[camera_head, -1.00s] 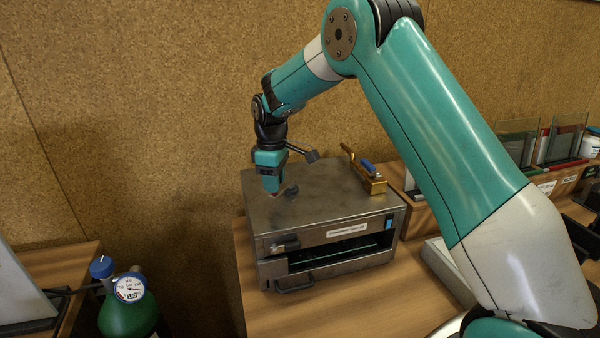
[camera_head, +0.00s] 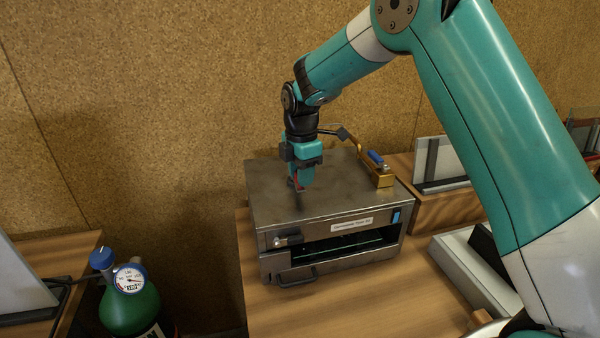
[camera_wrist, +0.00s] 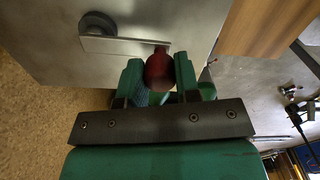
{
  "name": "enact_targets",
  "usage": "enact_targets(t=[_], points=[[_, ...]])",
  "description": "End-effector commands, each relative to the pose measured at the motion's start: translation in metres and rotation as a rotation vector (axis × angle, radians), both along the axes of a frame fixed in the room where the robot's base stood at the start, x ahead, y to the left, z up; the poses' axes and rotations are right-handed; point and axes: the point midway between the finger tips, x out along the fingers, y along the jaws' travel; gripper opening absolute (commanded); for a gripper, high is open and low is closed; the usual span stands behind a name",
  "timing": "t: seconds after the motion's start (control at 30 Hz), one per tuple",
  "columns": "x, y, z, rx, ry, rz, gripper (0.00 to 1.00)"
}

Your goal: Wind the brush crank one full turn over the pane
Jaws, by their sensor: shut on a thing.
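The metal box (camera_head: 345,205) with a dark front slot stands on the wooden bench. The brush crank lies on its top. In the wrist view the crank shows a dark round hub (camera_wrist: 97,24), a flat pale arm (camera_wrist: 125,46) and a red knob (camera_wrist: 159,72). My gripper (camera_head: 299,186) points down over the box top. Its two green fingers (camera_wrist: 159,78) are shut on the red knob. In the head view the gripper largely hides the crank. A thin greenish edge, perhaps the pane (camera_head: 350,246), shows inside the slot.
A brass fitting with a blue lever (camera_head: 378,170) stands on the box's right rear. A handle (camera_head: 297,276) juts from its lower front. A green gas bottle with a gauge (camera_head: 130,300) stands at left. A cork wall (camera_head: 150,120) rises behind.

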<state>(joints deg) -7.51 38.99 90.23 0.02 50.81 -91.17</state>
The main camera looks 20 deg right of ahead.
Motion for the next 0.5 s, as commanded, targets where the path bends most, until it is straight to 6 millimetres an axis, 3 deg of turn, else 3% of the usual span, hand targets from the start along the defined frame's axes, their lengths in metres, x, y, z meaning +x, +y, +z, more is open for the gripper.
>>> enact_targets(t=[0.5], points=[[0.0009,0.0032,0.0018,0.002,-0.004,0.066,0.00]])
